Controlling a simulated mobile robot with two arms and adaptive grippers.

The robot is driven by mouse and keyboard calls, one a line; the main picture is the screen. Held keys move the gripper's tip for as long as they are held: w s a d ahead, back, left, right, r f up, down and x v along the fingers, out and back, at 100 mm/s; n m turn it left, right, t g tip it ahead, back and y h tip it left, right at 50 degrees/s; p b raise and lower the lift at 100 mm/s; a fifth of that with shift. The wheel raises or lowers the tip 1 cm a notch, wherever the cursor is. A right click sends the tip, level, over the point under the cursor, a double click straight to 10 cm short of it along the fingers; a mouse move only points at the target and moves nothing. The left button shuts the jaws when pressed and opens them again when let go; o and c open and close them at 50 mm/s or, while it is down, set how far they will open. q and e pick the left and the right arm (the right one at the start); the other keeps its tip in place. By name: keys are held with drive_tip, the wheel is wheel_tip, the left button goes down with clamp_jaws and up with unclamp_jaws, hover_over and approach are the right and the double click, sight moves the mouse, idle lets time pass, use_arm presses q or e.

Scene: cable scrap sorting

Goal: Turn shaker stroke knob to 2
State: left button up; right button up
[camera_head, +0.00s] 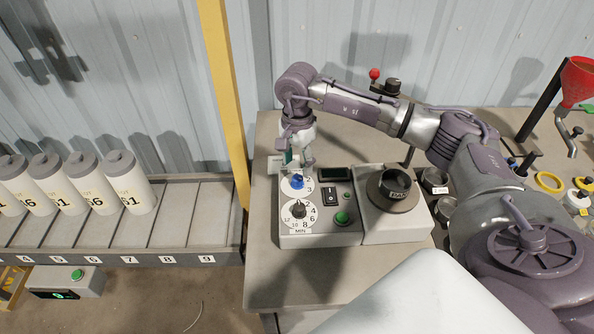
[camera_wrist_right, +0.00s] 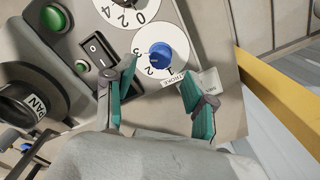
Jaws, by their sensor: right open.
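The blue stroke knob (camera_head: 297,182) sits on a white round dial on the shaker's grey control panel (camera_head: 290,238). In the right wrist view the knob (camera_wrist_right: 161,55) shows from above, with the numbers 1, 2 and 3 and a STROKE label (camera_wrist_right: 178,78) on the gripper's side. I cannot tell surely which number it points at. My right gripper (camera_head: 293,160) is over the far side of the dial. In the wrist view its teal fingers (camera_wrist_right: 158,78) are open and empty, spread near the dial's edge, with the knob just beyond the tips. My left gripper is not in view.
A black MIN knob (camera_head: 299,210) sits close in front of the blue knob. A black rocker switch (camera_head: 329,196) and a green button (camera_head: 342,217) are beside them. The black pan (camera_head: 395,184) stands right. A yellow post (camera_head: 226,90) rises left of the bench.

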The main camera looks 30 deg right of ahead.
sight(297, 178)
drive_tip(key=shift+f+p, duration=0.5)
drive_tip(key=shift+f, duration=2.05)
clamp_jaws()
